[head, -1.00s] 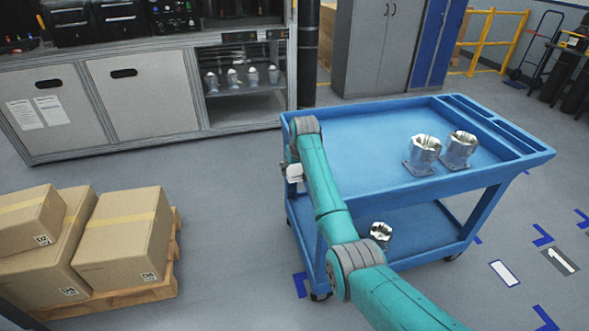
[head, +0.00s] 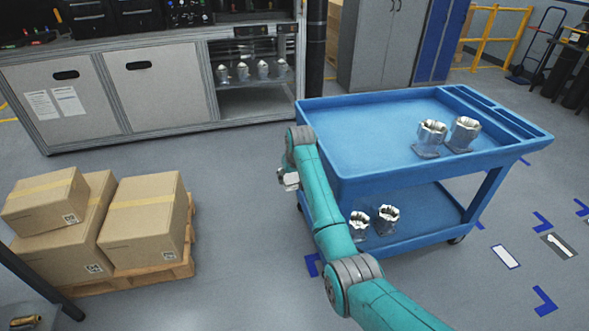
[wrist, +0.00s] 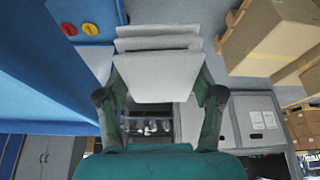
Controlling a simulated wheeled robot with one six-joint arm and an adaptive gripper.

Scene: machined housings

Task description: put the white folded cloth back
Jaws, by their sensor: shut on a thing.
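The white folded cloth (wrist: 157,74) shows in the wrist view as a stack of flat layers between the fingers of my gripper (wrist: 160,95). My gripper is shut on it. In the head view the cloth (head: 291,180) is a small white patch at the end of my arm, left of the blue cart and above the floor. My gripper (head: 285,177) is mostly hidden there behind my own arm.
A blue cart (head: 375,125) stands right of my arm, with two metal housings (head: 448,135) on top and two (head: 373,220) on its lower shelf. Boxes (head: 143,222) on a pallet stand left. A grey workbench (head: 165,90) is behind. Floor between is clear.

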